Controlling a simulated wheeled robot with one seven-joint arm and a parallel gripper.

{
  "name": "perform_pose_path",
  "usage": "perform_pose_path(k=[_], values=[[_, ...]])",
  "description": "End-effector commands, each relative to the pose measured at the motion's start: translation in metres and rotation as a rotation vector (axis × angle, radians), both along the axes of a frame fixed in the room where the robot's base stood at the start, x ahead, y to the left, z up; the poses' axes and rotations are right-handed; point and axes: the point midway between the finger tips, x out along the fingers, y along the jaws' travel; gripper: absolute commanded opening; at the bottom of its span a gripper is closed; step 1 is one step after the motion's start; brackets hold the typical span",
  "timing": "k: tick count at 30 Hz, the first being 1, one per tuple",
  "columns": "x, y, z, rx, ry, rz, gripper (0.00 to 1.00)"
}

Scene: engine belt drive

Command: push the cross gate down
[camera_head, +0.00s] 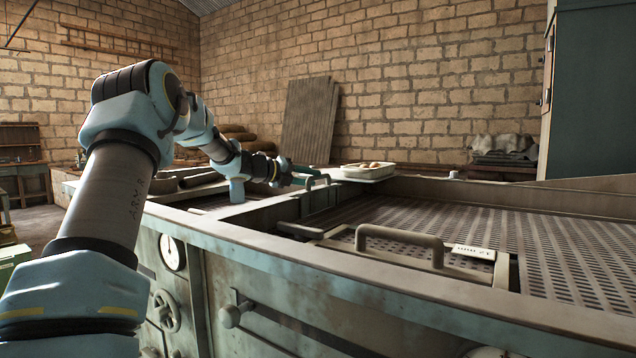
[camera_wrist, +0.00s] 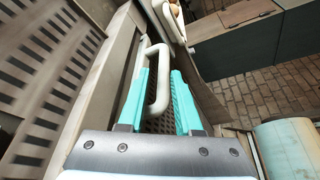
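My gripper (camera_head: 305,175) is at the far side of the machine's top, beside a pale U-shaped handle (camera_head: 319,182). In the wrist view my gripper (camera_wrist: 160,72) has its two teal fingers apart, with the bent pale handle (camera_wrist: 160,90) lying between them. The left finger is close to one leg of the handle; a gap shows on the right finger's side. I cannot tell whether either finger touches it. Another gate with a grey bar handle (camera_head: 400,236) and a small label (camera_head: 473,251) stands nearer. I cannot read which gate is the cross gate.
A perforated metal bed (camera_head: 450,220) spreads to the right behind a raised front rim (camera_head: 350,268). A pale tray (camera_head: 368,172) with small items sits on the back edge. A knob (camera_head: 232,315) and a handwheel (camera_head: 165,311) are on the front face. Air above the bed is clear.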

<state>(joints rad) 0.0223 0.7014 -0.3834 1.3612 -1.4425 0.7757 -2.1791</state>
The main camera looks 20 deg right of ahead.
Motion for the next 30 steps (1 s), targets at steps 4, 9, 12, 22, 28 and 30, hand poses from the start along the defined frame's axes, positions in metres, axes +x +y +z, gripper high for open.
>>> perform_pose_path(k=[4, 9, 12, 22, 28, 30], values=[[-0.010, 0.031, 0.005, 0.000, -0.002, 0.004, 0.32], [-0.019, 0.054, 0.012, 0.000, -0.003, 0.003, 0.32], [-0.022, 0.062, 0.014, 0.000, -0.002, 0.000, 0.32], [-0.024, 0.066, 0.016, -0.001, -0.002, 0.000, 0.32], [-0.024, 0.077, 0.007, 0.109, -0.096, -0.010, 0.32], [-0.023, 0.096, -0.005, 0.259, -0.220, -0.026, 0.32]])
